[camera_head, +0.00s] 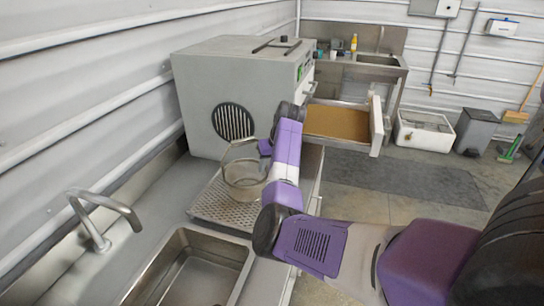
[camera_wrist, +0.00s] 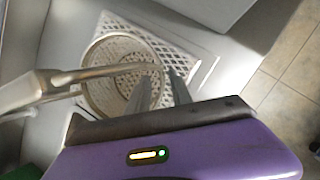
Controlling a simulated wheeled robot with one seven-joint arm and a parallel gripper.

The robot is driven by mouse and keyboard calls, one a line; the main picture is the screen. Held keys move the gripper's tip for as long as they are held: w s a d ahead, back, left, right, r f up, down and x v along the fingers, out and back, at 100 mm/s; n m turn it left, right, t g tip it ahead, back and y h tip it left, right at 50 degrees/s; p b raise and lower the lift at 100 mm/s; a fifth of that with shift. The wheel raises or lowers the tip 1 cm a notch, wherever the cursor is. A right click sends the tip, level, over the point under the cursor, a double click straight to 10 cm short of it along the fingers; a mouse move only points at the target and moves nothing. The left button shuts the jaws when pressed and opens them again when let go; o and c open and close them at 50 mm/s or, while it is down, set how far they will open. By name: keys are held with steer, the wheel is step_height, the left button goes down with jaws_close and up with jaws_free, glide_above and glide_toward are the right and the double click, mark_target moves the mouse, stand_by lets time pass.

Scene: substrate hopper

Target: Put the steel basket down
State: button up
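The steel basket (camera_head: 244,182) is a round wire-mesh basket with a raised hoop handle. It appears upright on the perforated draining tray (camera_head: 205,207) between the sink and the grey machine. In the wrist view the basket (camera_wrist: 98,88) lies beneath my gripper (camera_wrist: 162,86), with the tray (camera_wrist: 203,70) around it. The handle (camera_wrist: 35,88) rises close to the camera at the left. My two fingers are apart, with no handle visible clamped between them. In the head view my arm hides the fingertips and part of the basket's right side.
The grey machine (camera_head: 215,75) stands just behind the tray. A sink (camera_head: 195,270) with a faucet (camera_head: 105,205) is in front and to the left. An open drawer (camera_head: 375,125) with brown material juts out to the right.

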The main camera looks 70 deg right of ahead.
steer(key=v, duration=0.8)
steer(key=shift+b, duration=0.35)
